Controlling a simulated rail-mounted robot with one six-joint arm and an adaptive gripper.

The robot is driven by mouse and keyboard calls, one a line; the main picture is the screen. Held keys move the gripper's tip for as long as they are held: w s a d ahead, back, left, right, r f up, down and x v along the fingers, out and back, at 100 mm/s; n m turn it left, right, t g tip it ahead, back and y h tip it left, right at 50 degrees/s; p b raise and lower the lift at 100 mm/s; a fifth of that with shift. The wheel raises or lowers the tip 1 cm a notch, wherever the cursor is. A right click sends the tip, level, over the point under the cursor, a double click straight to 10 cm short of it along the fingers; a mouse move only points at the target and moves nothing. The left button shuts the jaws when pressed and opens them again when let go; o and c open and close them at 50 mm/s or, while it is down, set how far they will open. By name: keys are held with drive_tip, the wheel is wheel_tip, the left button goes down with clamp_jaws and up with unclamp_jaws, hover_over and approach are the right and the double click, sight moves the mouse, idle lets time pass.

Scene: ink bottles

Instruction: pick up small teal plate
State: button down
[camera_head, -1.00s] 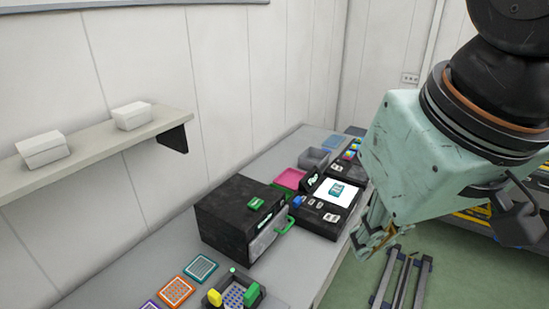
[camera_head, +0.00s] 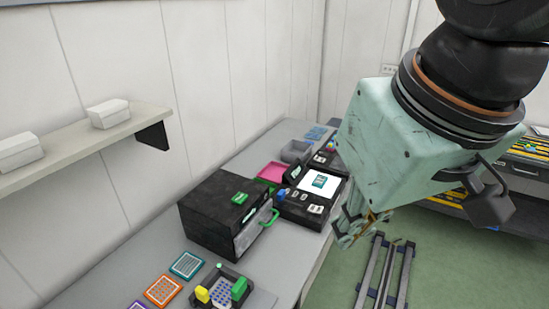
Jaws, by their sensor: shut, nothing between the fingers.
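A teal plate (camera_head: 187,264) lies flat on the grey table, at the far end of a row with an orange plate (camera_head: 163,290) and a purple one. A smaller teal plate (camera_head: 319,181) lies on the white top of a black device (camera_head: 300,208) farther back. My gripper (camera_head: 347,240) hangs at the right of the table, over the floor side. It is shut and empty, apart from both teal plates and nearer to the one on the device.
A black box with a green handle (camera_head: 228,215) stands mid-table. A tray with yellow and green blocks (camera_head: 222,290) sits in front. A pink tray (camera_head: 272,172) and grey bin (camera_head: 297,151) are behind. A metal rail (camera_head: 385,270) runs along the floor.

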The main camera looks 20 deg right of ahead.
drive_tip(key=c, duration=3.4)
unclamp_jaws()
drive_tip(key=shift+c, duration=0.2)
drive_tip(key=o, duration=2.1)
drive_tip(key=shift+c, duration=0.2)
drive_tip(key=shift+w+r, duration=0.1)
drive_tip(key=shift+w, duration=0.05)
